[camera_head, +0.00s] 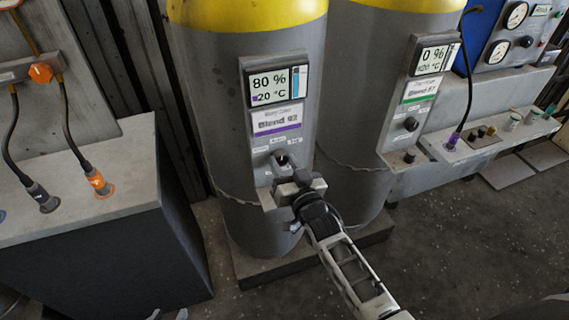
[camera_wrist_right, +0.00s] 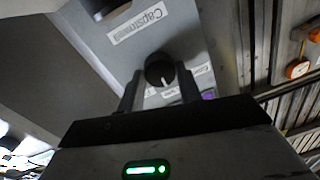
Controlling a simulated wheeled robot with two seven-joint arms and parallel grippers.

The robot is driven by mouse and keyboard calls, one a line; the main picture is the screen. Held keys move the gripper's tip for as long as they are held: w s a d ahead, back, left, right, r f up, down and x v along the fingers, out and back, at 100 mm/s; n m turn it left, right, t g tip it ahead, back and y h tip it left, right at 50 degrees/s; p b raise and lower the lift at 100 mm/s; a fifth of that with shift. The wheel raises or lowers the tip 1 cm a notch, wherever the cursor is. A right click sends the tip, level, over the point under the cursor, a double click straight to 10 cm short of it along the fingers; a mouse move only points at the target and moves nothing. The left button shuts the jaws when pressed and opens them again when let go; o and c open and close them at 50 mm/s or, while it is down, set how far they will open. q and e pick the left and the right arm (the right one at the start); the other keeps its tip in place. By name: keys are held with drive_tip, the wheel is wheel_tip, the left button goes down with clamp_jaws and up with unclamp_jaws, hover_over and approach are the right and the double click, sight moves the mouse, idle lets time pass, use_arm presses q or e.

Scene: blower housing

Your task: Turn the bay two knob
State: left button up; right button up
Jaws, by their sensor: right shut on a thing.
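A dark round knob (camera_head: 281,157) with a pale pointer mark sits low on the display panel of the left tank. The panel screen (camera_head: 278,86) reads 80 % and 20 °C, with a "Blend 92" label (camera_head: 277,119) below. My right gripper (camera_head: 283,171) reaches this knob from below and partly hides it. In the right wrist view the knob (camera_wrist_right: 160,70) sits between the two fingers (camera_wrist_right: 159,92), which are shut on it. Small pale tips at the bottom edge of the head view appear to be my left gripper (camera_head: 168,314); its fingers are too cut off to read.
The right tank (camera_head: 352,110) has a similar panel (camera_head: 415,95) reading 0 %, with another dark knob (camera_head: 411,124). A grey bench (camera_head: 110,180) with cabled plugs stands at left. A ledge (camera_head: 480,150) with small fittings is at right. Floor is clear lower right.

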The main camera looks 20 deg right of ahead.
drive_tip(key=m, duration=0.6)
drive_tip(key=shift+f, duration=0.15)
drive_tip(key=shift+m+t+b, duration=0.3)
drive_tip(key=shift+m+b, duration=0.35)
drive_tip(key=shift+m, duration=2.35)
drive_tip(key=o, duration=1)
drive_tip(key=s+d, duration=0.1)
drive_tip(key=s, duration=1.5)
drive_tip(key=shift+f, duration=0.45)
